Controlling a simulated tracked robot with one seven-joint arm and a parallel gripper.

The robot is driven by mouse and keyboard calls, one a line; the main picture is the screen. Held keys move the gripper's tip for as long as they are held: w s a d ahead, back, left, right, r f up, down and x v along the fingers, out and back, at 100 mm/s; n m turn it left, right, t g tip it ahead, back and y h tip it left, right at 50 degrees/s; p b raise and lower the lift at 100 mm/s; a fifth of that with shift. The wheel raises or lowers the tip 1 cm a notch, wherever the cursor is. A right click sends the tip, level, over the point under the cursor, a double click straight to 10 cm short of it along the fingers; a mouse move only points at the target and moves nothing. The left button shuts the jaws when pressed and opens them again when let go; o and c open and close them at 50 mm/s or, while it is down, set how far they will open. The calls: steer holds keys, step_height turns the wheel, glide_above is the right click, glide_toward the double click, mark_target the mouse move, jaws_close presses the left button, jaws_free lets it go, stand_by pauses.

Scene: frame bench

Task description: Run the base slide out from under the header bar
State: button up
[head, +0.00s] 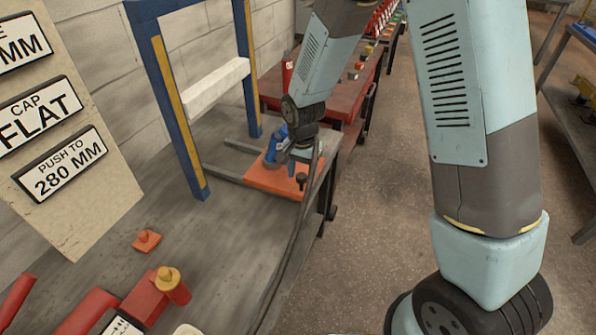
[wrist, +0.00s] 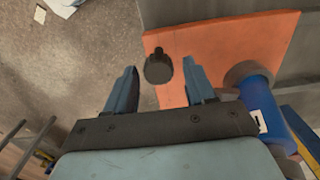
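The base slide (head: 262,180) is an orange plate on grey rails at the bench's right edge, to the right of the blue upright frame. The plate also shows in the wrist view (wrist: 225,45). A dark round knob (head: 301,179) stands at its outer edge and a blue cylinder (head: 274,151) stands on it. The white header bar (head: 216,87) spans the frame's two posts above the bench. My gripper (wrist: 159,68) is open and empty. In the wrist view the knob (wrist: 158,70) shows between its fingertips, with gaps on both sides; its depth relative to them is unclear.
Signs on a board (head: 60,130) read "CAP FLAT" and "PUSH TO 280 MM". A small orange piece (head: 147,242) and a red fixture with a yellow knob (head: 167,278) sit on the near bench. A red table (head: 345,95) stands behind. Open floor (head: 375,210) lies right of the bench.

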steer(key=shift+r, duration=0.15)
step_height(320, 180, up, 13)
steer(key=shift+r, duration=0.2)
stand_by(0.5)
steer(key=s+d+r+n+t, duration=0.1)
steer(key=s+d+r, duration=0.1)
steer(key=d+r, duration=0.5)
steer(key=s+d+r+n+t, duration=0.1)
steer(key=s+d+r+t, duration=0.15)
steer(key=d+r, duration=0.4)
steer(key=s+d+r, duration=0.2)
steer(key=s+d, duration=0.2)
steer(key=s+d+r+n+t, duration=0.1)
steer(key=s+d+r, duration=0.1)
steer(key=s+d, duration=0.2)
steer(key=s+d+r+t, duration=0.1)
steer(key=s+d+r, duration=0.1)
steer(key=s+d, duration=0.2)
steer(key=shift+s+d+n, duration=0.15)
steer(key=shift+s+n, duration=0.05)
steer(key=shift+s, duration=0.3)
steer(key=shift+s+d+n, duration=0.15)
steer(key=shift+s+n, duration=0.05)
steer(key=shift+s, duration=0.25)
